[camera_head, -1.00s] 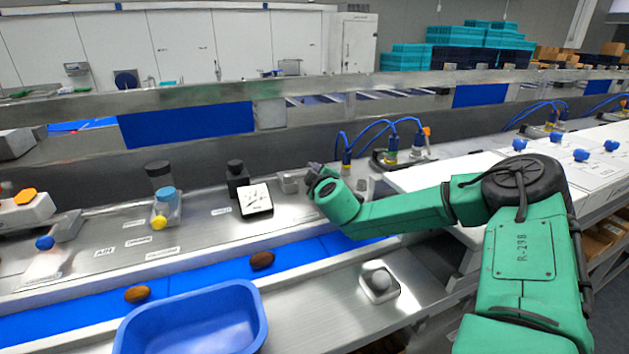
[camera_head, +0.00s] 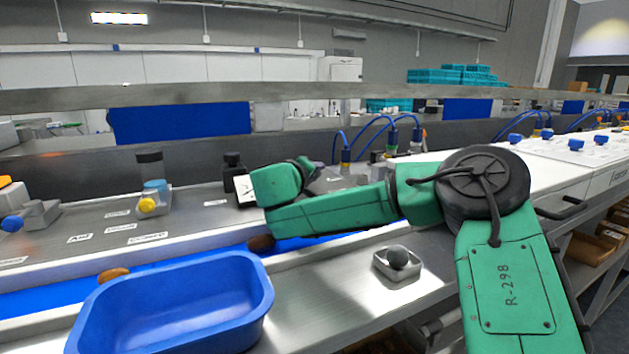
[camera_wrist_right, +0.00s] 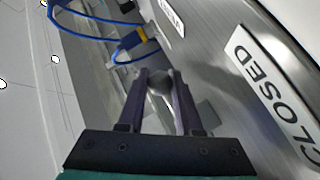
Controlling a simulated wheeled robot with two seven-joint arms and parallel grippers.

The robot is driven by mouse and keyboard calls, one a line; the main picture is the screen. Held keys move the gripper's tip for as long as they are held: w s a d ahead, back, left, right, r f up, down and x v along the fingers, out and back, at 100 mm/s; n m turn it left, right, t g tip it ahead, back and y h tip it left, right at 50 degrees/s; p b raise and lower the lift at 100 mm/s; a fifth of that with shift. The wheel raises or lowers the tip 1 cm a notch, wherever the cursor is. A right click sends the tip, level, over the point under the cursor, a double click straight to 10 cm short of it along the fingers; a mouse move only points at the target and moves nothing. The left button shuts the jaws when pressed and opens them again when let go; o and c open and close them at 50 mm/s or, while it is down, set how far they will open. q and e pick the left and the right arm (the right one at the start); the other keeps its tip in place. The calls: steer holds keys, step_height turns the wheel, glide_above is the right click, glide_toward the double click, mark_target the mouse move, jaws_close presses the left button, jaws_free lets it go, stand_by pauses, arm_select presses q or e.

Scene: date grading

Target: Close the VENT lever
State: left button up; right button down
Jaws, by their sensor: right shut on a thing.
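My right gripper (camera_head: 312,168) is over the steel bench behind the blue belt, its fingers partly hidden by its own green wrist in the head view. In the right wrist view the gripper (camera_wrist_right: 160,84) is shut on a round grey knob (camera_wrist_right: 159,80) between its two dark fingers. I take this knob for the lever's end; the rest of the lever is mostly hidden. A white label reading CLOSED (camera_wrist_right: 272,95) lies to the right of the fingers. A second label (camera_wrist_right: 170,16) is only partly readable. My left gripper is not in view.
A blue tub (camera_head: 170,300) stands at the front left beside the blue belt (camera_head: 45,297). A small tray with a grey ball (camera_head: 397,257) is at the front. Blue hoses and fittings (camera_head: 392,137) rise behind the gripper. A dark bottle (camera_head: 233,168) stands left of it.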

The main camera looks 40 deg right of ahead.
steer(key=shift+f, duration=0.1)
stand_by(0.3)
steer(key=c, duration=0.9)
jaws_free()
steer(key=shift+o, duration=0.3)
steer(key=shift+d, duration=0.15)
